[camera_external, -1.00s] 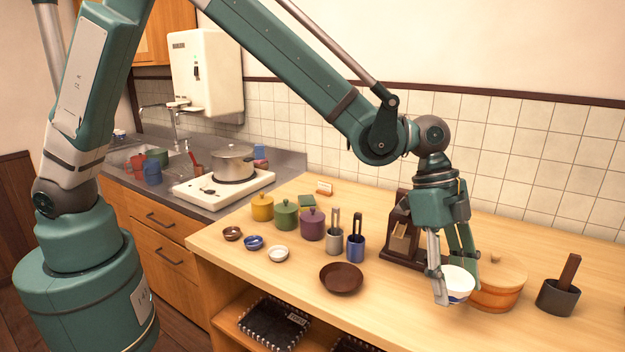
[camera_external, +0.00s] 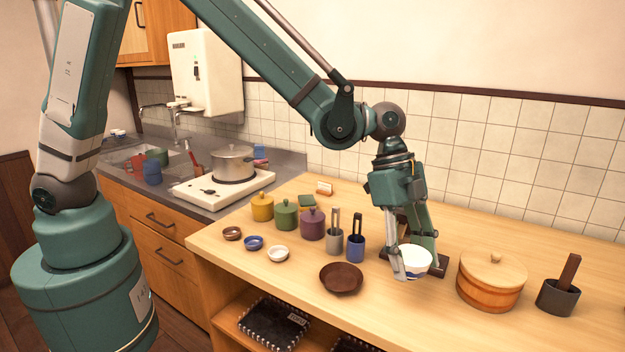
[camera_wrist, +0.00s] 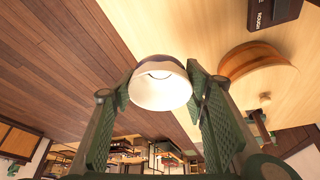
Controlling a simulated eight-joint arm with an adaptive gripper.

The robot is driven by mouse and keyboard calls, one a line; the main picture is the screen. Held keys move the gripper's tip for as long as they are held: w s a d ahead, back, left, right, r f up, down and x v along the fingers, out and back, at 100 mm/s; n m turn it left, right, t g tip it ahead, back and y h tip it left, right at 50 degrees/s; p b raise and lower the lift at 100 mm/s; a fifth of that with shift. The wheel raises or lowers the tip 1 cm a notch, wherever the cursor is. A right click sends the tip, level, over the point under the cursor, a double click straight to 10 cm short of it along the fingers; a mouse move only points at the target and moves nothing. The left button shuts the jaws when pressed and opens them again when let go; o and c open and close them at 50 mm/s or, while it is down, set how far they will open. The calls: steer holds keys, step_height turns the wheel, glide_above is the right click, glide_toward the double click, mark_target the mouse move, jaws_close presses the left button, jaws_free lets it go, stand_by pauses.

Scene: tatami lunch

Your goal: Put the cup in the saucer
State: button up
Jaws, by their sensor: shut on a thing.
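The white cup (camera_external: 413,262) with a blue band is held between the fingers of my gripper (camera_external: 412,268), above the counter near its front edge. In the wrist view the cup (camera_wrist: 160,84) sits between both finger pads of my gripper (camera_wrist: 160,92), which touch its sides. A dark brown shallow dish (camera_external: 341,279), which may be the saucer, lies empty on the counter to the left of the cup. The cup is apart from it.
A round wooden lidded tub (camera_external: 490,284) and a dark mortar with a pestle (camera_external: 558,297) stand to the right. A blue utensil holder (camera_external: 356,249) and a grey one (camera_external: 333,241) stand behind the dish. Small bowls (camera_external: 254,243) and lidded pots (camera_external: 286,214) are further left.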

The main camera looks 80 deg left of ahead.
steer(key=s+a+r+p, duration=0.2)
steer(key=s+a, duration=0.8)
steer(key=s, duration=0.3)
steer(key=shift+s+a, duration=0.2)
steer(key=shift+a, duration=0.15)
glide_toward(341, 291)
steer(key=shift+w+d+r, duration=0.15)
steer(key=shift+w+d, duration=0.25)
steer(key=shift+w, duration=0.05)
steer(key=shift+b, duration=0.3)
steer(key=shift+f, duration=2.05)
steer(key=shift+f+b, duration=0.65)
steer(key=shift+b, duration=0.15)
steer(key=o, duration=0.9)
steer(key=shift+r, duration=0.1)
